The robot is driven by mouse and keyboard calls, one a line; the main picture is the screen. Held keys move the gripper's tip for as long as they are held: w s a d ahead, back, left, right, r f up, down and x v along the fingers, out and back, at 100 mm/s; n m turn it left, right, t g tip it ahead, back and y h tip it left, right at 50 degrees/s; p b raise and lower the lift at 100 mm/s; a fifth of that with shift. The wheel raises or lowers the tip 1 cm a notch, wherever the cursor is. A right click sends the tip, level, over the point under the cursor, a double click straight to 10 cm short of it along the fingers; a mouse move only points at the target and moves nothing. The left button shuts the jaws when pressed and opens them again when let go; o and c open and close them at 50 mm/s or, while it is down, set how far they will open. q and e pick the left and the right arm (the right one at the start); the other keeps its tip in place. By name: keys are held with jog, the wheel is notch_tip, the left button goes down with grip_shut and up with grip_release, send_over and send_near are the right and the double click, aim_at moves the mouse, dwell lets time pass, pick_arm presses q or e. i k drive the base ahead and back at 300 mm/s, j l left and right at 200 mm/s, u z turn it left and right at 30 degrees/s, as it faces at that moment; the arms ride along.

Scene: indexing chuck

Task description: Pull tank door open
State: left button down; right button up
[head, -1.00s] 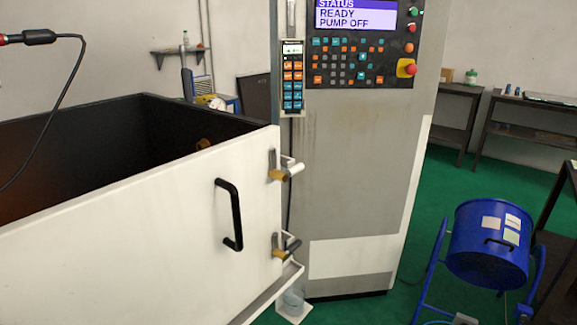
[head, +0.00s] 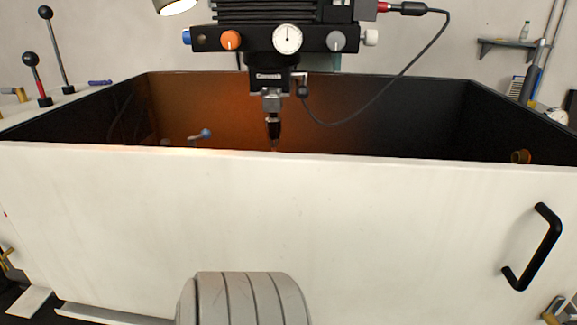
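The tank door (head: 330,220) is the wide white front panel of the dark tank, and it stands upright and looks closed. Its black bar handle (head: 535,248) is at the right end of the panel. A brass-coloured latch (head: 556,310) shows partly at the lower right, cut by the frame edge. Another latch (head: 8,258) shows at the far left edge. Neither of my grippers is in view, and nothing is seen touching the handle.
A machine head (head: 285,40) with knobs and a dial hangs over the tank, with a black cable at its right. Black-knobbed levers (head: 50,50) stand at the left. A grey ribbed cylindrical part, possibly mine, covers the bottom middle. A wall shelf (head: 505,43) is at the back right.

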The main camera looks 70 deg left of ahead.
aim_at(365, 240)
jog(key=u, duration=0.4)
jog(key=j+u, duration=0.1)
jog(key=u, duration=0.25)
jog(key=j+u, duration=0.1)
jog(key=u, duration=0.7)
jog(key=j+u, duration=0.25)
jog(key=j, duration=0.25)
jog(key=i, duration=0.05)
